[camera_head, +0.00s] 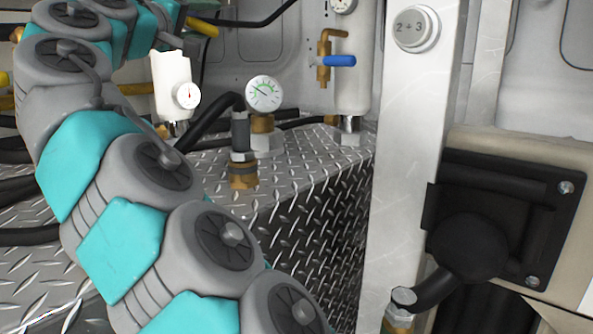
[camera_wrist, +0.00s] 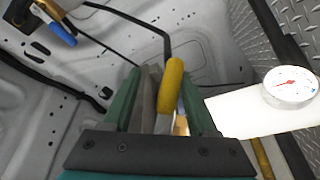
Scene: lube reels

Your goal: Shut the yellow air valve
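The yellow air valve handle (camera_wrist: 172,88) shows in the wrist view between the two green fingers of my gripper (camera_wrist: 160,74). The fingers are apart, and the handle lies nearer the right finger; I cannot tell whether it touches. A bit of brass valve body (camera_wrist: 181,126) shows beyond the handle's lower end, and the rest is hidden by my gripper. In the head view, the yellow handle (camera_head: 203,27) sticks out to the right of my gripper (camera_head: 178,38) at the top, and my arm hides most of the valve.
A brass valve with a blue handle (camera_head: 338,61) stands to the right. A white filter unit with a small gauge (camera_head: 186,95) hangs just below my gripper. A round gauge (camera_head: 264,92) and a black hose (camera_head: 207,116) stand on the tread-plate box (camera_head: 300,165). A white post (camera_head: 408,170) rises at the right.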

